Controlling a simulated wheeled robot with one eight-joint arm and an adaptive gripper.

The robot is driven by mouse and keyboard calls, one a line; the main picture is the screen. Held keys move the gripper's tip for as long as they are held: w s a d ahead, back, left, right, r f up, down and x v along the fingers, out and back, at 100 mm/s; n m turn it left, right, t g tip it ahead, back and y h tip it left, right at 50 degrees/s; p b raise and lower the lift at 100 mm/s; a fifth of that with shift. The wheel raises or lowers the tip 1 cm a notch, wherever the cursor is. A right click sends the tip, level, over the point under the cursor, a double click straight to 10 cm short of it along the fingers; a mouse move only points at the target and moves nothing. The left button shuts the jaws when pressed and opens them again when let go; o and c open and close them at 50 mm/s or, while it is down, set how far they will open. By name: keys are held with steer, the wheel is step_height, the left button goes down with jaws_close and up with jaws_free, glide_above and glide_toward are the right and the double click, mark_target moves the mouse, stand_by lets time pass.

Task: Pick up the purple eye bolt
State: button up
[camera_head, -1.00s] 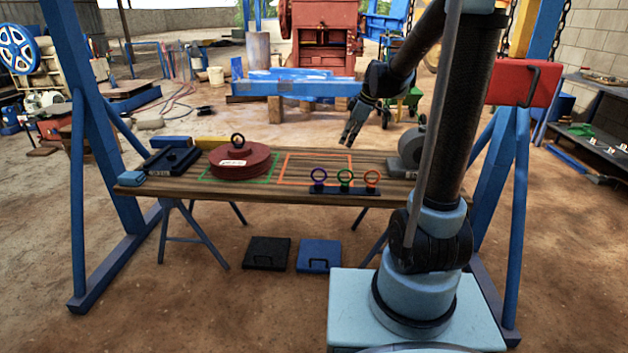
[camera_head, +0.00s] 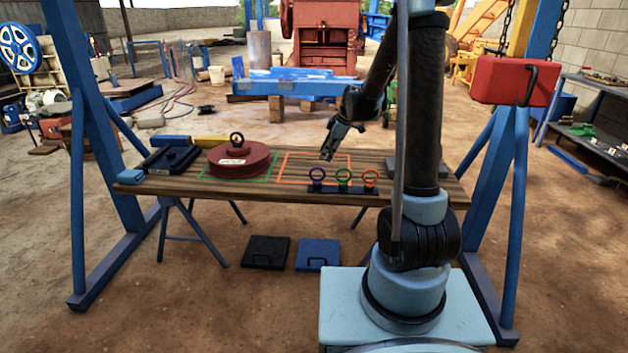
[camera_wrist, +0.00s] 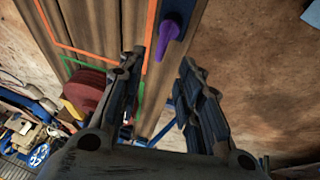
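The purple eye bolt (camera_head: 317,176) stands upright at the left end of a dark holder strip (camera_head: 343,190) on the front edge of the wooden table (camera_head: 300,196). A green eye bolt (camera_head: 343,177) and an orange eye bolt (camera_head: 370,178) stand to its right. My gripper (camera_head: 327,156) is above the table, a little above and behind the purple eye bolt. In the wrist view my gripper (camera_wrist: 166,55) has its fingers apart with nothing between them. The purple eye bolt (camera_wrist: 169,29) shows near the top, ahead of the fingertips and apart from them.
A dark red round weight (camera_head: 240,162) with a black ring on top sits in the green outline at left. The orange outline (camera_head: 290,178) beside it is empty. Blue posts (camera_head: 85,160) flank the table. A red box (camera_head: 513,80) hangs at right.

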steer(key=shift+a+x, duration=0.2)
steer(key=shift+x, duration=4.2)
steer(key=shift+r, duration=0.1)
jaws_close()
